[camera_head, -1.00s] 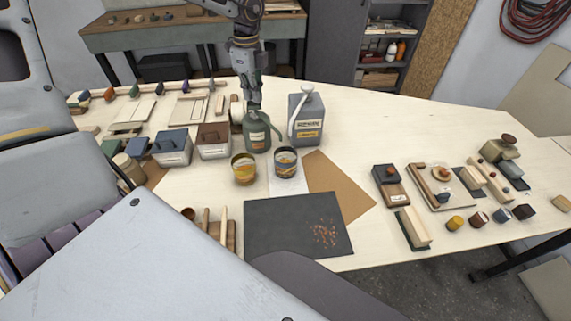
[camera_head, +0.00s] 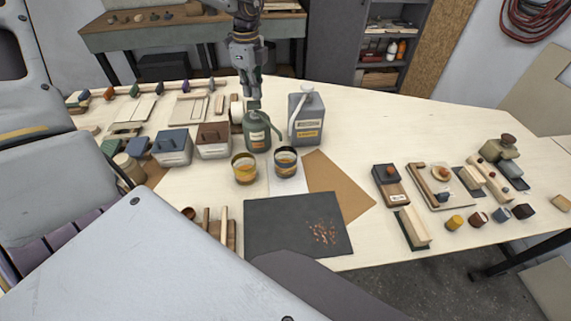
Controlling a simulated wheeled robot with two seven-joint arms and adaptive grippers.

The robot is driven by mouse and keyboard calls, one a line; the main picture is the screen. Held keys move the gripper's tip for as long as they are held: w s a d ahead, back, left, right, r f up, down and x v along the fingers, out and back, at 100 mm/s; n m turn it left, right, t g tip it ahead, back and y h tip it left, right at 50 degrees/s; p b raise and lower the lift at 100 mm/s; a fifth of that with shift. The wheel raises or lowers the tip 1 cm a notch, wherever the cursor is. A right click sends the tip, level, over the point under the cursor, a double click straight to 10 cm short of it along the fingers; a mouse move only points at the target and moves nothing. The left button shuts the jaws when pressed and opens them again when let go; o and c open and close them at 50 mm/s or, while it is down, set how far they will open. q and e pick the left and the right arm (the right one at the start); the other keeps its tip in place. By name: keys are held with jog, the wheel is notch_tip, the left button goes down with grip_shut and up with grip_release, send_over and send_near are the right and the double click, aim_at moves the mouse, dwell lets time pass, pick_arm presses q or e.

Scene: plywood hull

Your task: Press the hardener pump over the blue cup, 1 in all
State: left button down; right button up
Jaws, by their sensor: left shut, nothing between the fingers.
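The hardener is a dark green bottle (camera_head: 257,135) with a pump head (camera_head: 254,105) on top. Its curved spout reaches down to the right, toward the blue cup (camera_head: 286,162), a dark blue-grey cup standing just in front. My left gripper (camera_head: 252,95) is shut and empty, pointing straight down just above the pump head. A small gap or light contact between them cannot be told apart. A yellow cup (camera_head: 244,171) stands left of the blue one. My right gripper is out of view.
A grey jug (camera_head: 307,120) with a white pump stands right of the bottle. White-sided boxes with dark lids (camera_head: 173,150) stand to the left. A dark mat (camera_head: 290,228) with orange bits lies in front. Table between jug and right-hand blocks is clear.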

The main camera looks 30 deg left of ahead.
pick_arm(q)
jog(key=shift+r+p, duration=0.5)
jog(key=shift+r, duration=1.5)
jog(key=shift+r+p, duration=0.45)
jog(key=shift+r, duration=0.3)
jog(key=shift+s+r, duration=0.1)
jog(key=shift+r, duration=0.1)
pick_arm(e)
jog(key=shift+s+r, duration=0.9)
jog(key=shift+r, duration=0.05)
